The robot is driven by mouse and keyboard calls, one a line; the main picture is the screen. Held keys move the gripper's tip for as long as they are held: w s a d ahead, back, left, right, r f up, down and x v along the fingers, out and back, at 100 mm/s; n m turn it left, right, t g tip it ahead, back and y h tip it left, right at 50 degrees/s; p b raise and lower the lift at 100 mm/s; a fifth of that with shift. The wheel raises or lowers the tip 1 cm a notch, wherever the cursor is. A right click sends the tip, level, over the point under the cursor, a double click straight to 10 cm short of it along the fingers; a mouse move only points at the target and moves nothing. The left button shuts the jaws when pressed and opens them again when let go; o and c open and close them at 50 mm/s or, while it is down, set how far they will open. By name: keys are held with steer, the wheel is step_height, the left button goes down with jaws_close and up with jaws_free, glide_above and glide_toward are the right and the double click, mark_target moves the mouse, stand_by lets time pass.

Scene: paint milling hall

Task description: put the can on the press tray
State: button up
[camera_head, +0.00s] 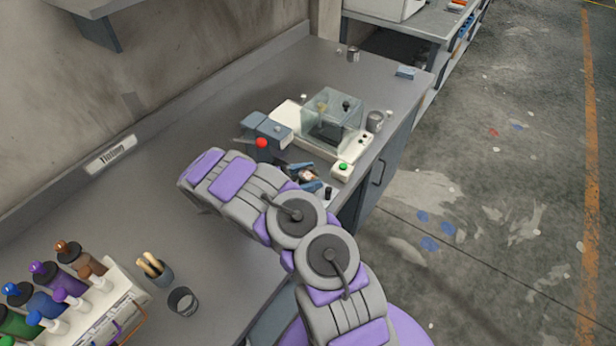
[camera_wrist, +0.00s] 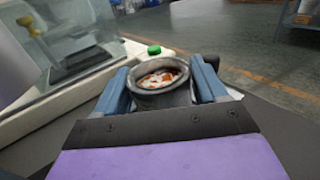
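The can (camera_wrist: 160,98) is a grey open pot with orange-brown and white contents. It sits between the two blue fingers of my gripper (camera_wrist: 160,85), which appear to touch its sides. In the head view my gripper (camera_head: 303,174) is beside the front of the press machine, near the bench edge, with the can (camera_head: 308,175) partly hidden. The press has a clear guard (camera_head: 335,108) and a dark tray area (camera_head: 328,131) inside it; this dark area also shows at left in the wrist view (camera_wrist: 80,65). The can's base is hidden, so contact with the bench cannot be told.
A green button (camera_head: 343,167) is on the press's near corner. A grey canister (camera_head: 375,121) stands right of the guard. A red knob (camera_head: 262,143) is on the left unit. Bottles (camera_head: 45,302) and a brush cup (camera_head: 157,270) stand front left.

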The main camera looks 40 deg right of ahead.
steer(key=o, duration=0.3)
steer(key=shift+a, duration=0.2)
steer(key=p+v, duration=0.2)
steer(key=v, duration=1)
steer(key=shift+p, duration=0.4)
